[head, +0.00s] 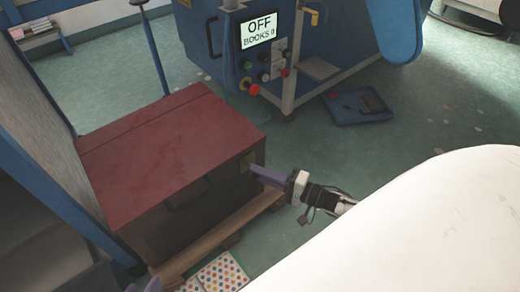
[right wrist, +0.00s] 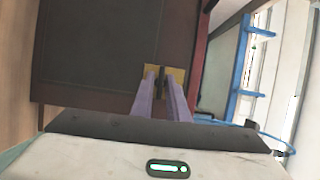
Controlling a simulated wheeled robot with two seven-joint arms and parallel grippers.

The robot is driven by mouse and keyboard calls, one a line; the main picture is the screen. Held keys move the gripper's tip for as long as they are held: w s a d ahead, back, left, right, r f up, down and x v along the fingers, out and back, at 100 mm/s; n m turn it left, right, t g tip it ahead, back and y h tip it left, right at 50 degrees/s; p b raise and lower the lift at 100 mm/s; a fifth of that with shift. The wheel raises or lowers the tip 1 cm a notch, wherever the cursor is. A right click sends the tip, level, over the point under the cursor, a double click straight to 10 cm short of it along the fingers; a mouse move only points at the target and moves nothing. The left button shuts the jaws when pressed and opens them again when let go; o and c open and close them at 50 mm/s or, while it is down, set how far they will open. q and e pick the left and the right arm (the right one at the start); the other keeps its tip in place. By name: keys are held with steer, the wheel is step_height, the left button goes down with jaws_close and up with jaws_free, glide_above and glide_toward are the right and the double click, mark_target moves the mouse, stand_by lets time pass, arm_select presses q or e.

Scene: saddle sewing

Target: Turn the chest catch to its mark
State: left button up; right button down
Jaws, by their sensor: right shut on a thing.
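The chest (head: 170,150) has a red lid and dark sides and stands shut. Its catch is a small dark piece (right wrist: 161,80) on a brass-yellow plate (right wrist: 178,75) on the chest side. The plate also shows in the head view (head: 247,161), near the chest's right corner. My right gripper (head: 256,172) has its purple fingers at the plate, shut on the dark catch between the fingertips (right wrist: 162,82). No mark on the plate can be made out. Only purple tips of my left gripper (head: 150,286) show at the bottom edge of the head view.
The chest rests on a wooden pallet (head: 220,238). A spotted sheet (head: 222,272) lies in front of it. A blue machine (head: 225,50) with an "OFF" screen stands behind. A blue tray (head: 358,108) lies on the green floor.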

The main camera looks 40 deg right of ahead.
arm_select(q)
steer(key=shift+w+d+r, duration=0.1)
steer(key=shift+r, duration=0.25)
arm_select(e)
steer(key=c, duration=1.9)
jaws_free()
arm_select(q)
steer(key=shift+f, duration=0.1)
